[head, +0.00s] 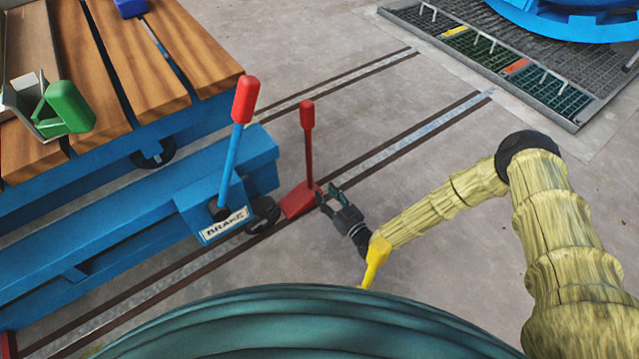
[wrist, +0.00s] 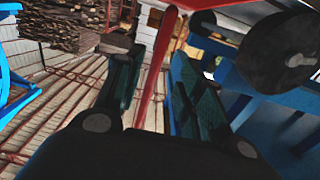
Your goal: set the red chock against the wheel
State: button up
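The red chock (head: 300,200) sits on the rail by the cart, with its upright red handle (head: 307,150) rising from it. The dark cart wheel (head: 263,214) is just left of the chock; I cannot tell whether they touch. My gripper (head: 330,194) is low, just right of the chock, with its fingers apart. In the wrist view the red handle (wrist: 151,85) shows between the open fingers of my gripper (wrist: 152,62), not visibly clamped. The wheel (wrist: 275,52) is at upper right there. The chock's base is mostly hidden in the wrist view.
The blue cart has a brake lever (head: 232,140) with a red grip and a BRAKE label (head: 225,225). A wooden deck (head: 120,75) with a green-handled item (head: 68,107) is at upper left. A floor grate (head: 490,55) lies at upper right.

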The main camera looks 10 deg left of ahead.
jog(key=shift+v, duration=1.05)
jog(key=s+d+f+m+g+h+p, duration=0.1)
jog(key=s+d+g+h, duration=0.1)
jog(key=s+d, duration=0.2)
jog(key=s+d+f+m+g+h, duration=0.1)
jog(key=s+d+m+g+h, duration=0.1)
jog(key=s, duration=0.6)
jog(key=s+d+f+m+g+h+p, duration=0.1)
jog(key=s+d+g+h, duration=0.2)
jog(key=s+d, duration=0.3)
jog(key=shift+s+d+f+m+g+p, duration=0.15)
jog(key=shift+s+d+m+g+p, duration=0.2)
jog(key=shift+s+d+m+g, duration=0.1)
jog(key=s+d+r+m+g+h+p, duration=0.1)
jog(key=s+d+r+m+g+h, duration=0.15)
jog(key=s+d+r, duration=0.45)
jog(key=s+d+r+m+g+h+p, duration=0.1)
jog(key=s+d+r+m+g+h, duration=0.15)
jog(key=s+d, duration=0.8)
notch_tip(320, 180, up, 37)
jog(key=p, duration=3.7)
jog(key=shift+a+h+p, duration=0.3)
jog(key=shift+a+h, duration=0.1)
jog(key=shift+a, duration=0.05)
jog(key=shift+w+n, duration=0.1)
jog(key=shift+n, duration=0.15)
